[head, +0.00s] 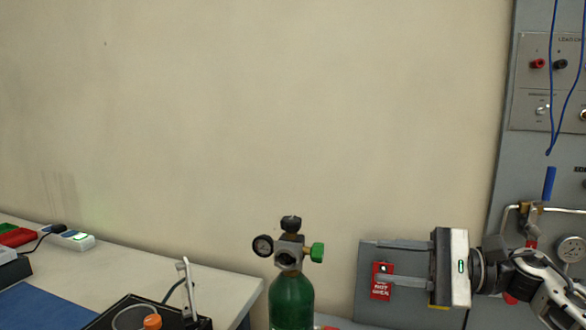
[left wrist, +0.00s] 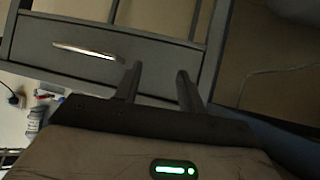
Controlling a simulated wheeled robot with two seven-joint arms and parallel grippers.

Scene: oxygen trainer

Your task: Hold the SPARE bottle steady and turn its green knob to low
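A green bottle (head: 291,302) stands upright at the lower middle of the head view, its lower part cut off by the frame edge. No SPARE label can be read. A grey regulator block on top carries a round gauge (head: 262,246) on the left, a black cap and the green knob (head: 317,252) on the right. My right gripper (head: 384,274) is to the right of the knob, pointing left, apart from it; its fingers look spread with nothing held. My left gripper (left wrist: 157,72) shows only in the left wrist view, open and empty, before a grey drawer front (left wrist: 150,66).
A red tag (head: 381,281) lies close to my right gripper's fingers. A grey panel with sockets and pipes (head: 545,85) stands at the right. A bench (head: 130,268) at left holds a black tray (head: 120,318) and a power strip (head: 75,240). The wall behind is bare.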

